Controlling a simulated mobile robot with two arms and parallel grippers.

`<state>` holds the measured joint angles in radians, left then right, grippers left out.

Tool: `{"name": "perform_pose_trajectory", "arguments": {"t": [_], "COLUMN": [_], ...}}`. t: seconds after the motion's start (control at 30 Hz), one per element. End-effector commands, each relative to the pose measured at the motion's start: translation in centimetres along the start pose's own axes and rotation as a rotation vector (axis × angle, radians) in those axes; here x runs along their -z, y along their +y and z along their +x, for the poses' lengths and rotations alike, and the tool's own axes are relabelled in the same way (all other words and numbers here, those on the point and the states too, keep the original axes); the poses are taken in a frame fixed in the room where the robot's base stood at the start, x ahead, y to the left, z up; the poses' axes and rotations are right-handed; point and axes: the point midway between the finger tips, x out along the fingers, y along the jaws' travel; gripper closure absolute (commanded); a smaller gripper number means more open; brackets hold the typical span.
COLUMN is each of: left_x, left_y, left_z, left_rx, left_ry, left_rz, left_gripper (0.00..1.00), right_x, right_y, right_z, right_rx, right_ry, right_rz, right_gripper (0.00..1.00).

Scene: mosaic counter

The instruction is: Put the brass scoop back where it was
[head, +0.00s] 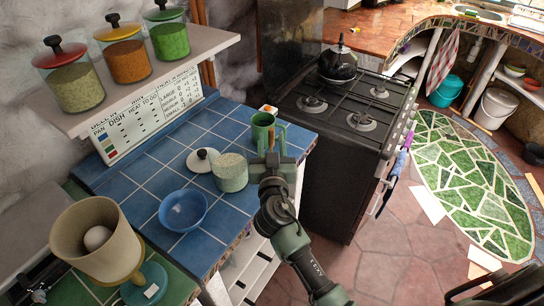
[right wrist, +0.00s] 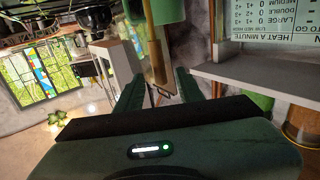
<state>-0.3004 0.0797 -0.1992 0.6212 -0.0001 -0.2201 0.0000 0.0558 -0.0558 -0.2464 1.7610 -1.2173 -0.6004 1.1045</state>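My right gripper (head: 272,136) is over the back right of the blue counter, at a green cup (head: 262,124). In the right wrist view the fingers (right wrist: 160,92) stand apart. A brass handle, which looks like the brass scoop (right wrist: 154,50), shows in line with the gap between them, with no clear contact. The green cup (right wrist: 167,9) is at the top of that view, close to the handle. I cannot tell if the scoop stands in it. An open jar of pale grains (head: 230,173) stands left of the gripper.
A white lid (head: 203,160) lies beside the jar. A blue bowl (head: 183,210) is nearer the front edge. A kitchen scale with a beige pan (head: 97,237) stands at lower left. A shelf (head: 150,80) holds jars above. The black stove (head: 345,130) adjoins at right.

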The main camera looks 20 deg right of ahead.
Motion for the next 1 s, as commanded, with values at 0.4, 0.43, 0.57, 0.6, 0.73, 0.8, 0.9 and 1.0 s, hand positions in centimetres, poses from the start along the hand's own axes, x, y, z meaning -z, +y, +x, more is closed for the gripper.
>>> {"name": "perform_pose_trajectory", "arguments": {"t": [0.4, 0.43, 0.57, 0.6, 0.73, 0.8, 0.9, 1.0], "left_x": [-0.2, -0.2, -0.2, -0.2, -0.2, -0.2, -0.2, -0.2], "left_y": [0.0, 0.0, 0.0, 0.0, 0.0, 0.0, 0.0, 0.0], "left_z": [1.9, 1.9, 1.8, 1.8, 1.8, 1.8, 1.8, 1.8], "left_rx": [0.001, 0.001, 0.001, 0.001, 0.000, 0.000, 0.000, 0.000], "left_ry": [-0.001, -0.001, -0.001, -0.001, -0.001, -0.001, -0.001, -0.001], "left_rz": [0.000, 0.000, 0.000, 0.000, 0.000, 0.000, 0.001, 0.001], "left_gripper": [0.49, 0.49, 0.49, 0.49, 0.49, 0.49, 0.49, 0.49], "right_x": [0.0, 0.0, 0.0, 0.0, 0.0, 0.0, -0.1, -1.3], "right_y": [0.0, 0.0, 0.0, 0.0, 0.0, 0.0, 0.1, 1.6], "right_z": [-5.4, -5.5, -5.5, -5.5, -5.5, -5.5, -5.5, -6.1], "right_rx": [-0.001, -0.001, -0.001, 0.000, 0.000, 0.000, -0.003, -0.029], "right_ry": [0.000, 0.000, 0.001, 0.001, 0.001, 0.001, -0.004, -0.053], "right_rz": [0.000, 0.000, -0.001, -0.001, -0.001, -0.001, -0.002, -0.007], "right_gripper": [0.63, 0.63, 0.63, 0.63, 0.63, 0.63, 0.63, 0.63]}}
